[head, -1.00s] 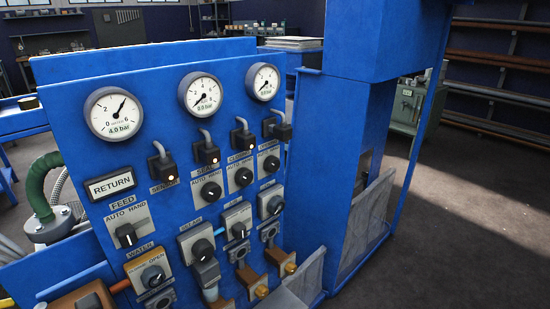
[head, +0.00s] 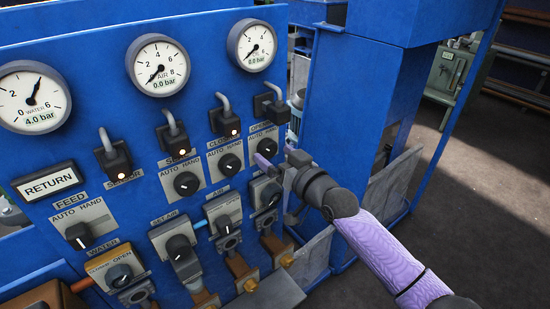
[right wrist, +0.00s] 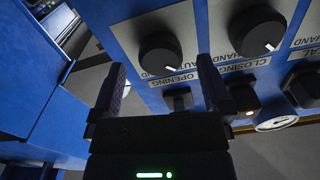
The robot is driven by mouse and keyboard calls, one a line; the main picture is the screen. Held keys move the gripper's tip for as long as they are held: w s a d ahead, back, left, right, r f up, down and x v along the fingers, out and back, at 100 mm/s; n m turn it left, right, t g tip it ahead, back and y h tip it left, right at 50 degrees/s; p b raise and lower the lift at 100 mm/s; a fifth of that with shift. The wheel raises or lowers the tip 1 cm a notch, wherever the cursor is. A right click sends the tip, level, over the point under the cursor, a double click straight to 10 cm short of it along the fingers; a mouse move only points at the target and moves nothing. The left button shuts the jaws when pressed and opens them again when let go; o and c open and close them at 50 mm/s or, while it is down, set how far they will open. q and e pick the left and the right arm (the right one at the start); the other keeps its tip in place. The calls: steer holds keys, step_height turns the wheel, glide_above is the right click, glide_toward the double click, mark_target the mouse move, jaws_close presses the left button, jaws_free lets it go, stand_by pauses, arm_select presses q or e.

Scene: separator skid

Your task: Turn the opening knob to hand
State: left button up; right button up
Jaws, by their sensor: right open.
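The opening knob (head: 267,148) is a round black knob on a grey AUTO/HAND plate, rightmost in its row on the blue panel. In the right wrist view the opening knob (right wrist: 160,54) shows between my fingertips, with its white mark toward the lower right. My right gripper (head: 277,162) is open, just in front of and slightly below this knob in the head view. It also shows from behind in the right wrist view (right wrist: 161,65). Nothing is held; contact with the knob cannot be told. My left gripper is out of view.
The closing knob (head: 230,164) is close beside it on the left, and a black connector (head: 274,107) juts out above. A valve knob (head: 270,195) is below. A blue cabinet (head: 345,120) stands at the right; open floor lies beyond.

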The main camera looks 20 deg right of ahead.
steer(key=shift+w+a, duration=0.15)
steer(key=shift+w, duration=0.25)
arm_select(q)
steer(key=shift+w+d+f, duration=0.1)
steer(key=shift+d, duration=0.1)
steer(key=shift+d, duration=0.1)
arm_select(e)
steer(key=c, duration=1.3)
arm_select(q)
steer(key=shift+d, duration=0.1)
